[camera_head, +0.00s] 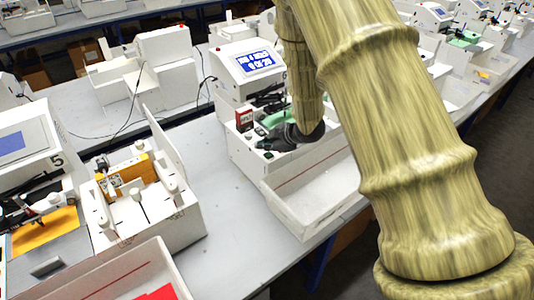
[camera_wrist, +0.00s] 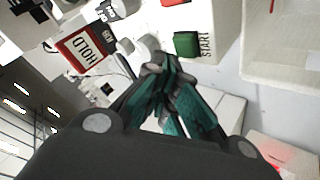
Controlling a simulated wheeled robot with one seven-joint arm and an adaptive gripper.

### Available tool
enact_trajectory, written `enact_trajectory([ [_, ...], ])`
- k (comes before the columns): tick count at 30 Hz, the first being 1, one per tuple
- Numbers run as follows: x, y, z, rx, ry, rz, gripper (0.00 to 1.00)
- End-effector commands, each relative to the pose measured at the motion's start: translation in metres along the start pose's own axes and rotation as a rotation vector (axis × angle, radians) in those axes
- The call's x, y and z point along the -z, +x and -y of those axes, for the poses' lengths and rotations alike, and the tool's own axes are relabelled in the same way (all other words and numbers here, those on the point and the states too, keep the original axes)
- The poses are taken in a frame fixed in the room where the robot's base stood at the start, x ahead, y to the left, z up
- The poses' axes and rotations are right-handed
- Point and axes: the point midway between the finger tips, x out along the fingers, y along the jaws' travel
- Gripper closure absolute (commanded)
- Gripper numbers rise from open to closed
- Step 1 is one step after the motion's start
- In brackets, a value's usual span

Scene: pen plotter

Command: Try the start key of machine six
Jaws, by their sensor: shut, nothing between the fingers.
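Machine six (camera_head: 255,80) is a white plotter with a blue screen (camera_head: 256,62) and a "6" beside it. In the wrist view its green start key (camera_wrist: 187,44) has the word START next to it. A red-framed HOLD card (camera_wrist: 85,50) is to its left; it also shows in the head view (camera_head: 244,119). My gripper (camera_wrist: 158,68) is shut and empty. Its fingertips are just below and left of the green key in the wrist view, and I cannot tell whether they touch the panel. In the head view my gripper (camera_head: 272,143) is over the machine's front left.
A white tray (camera_head: 315,200) is attached in front of machine six. Machine five (camera_head: 30,150) stands at left with a white box unit (camera_head: 150,205) beside it. My arm hides the machine's right side.

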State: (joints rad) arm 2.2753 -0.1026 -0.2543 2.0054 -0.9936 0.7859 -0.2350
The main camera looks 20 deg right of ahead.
Motion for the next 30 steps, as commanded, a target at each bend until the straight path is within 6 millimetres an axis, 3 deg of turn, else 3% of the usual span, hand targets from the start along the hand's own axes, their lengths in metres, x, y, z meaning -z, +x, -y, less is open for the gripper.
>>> enact_trajectory([
  [10, 0.002, -0.003, -0.002, 0.0, 0.0, 0.0, 1.0],
  [30, 0.026, -0.035, -0.026, -0.001, 0.0, -0.001, 1.0],
])
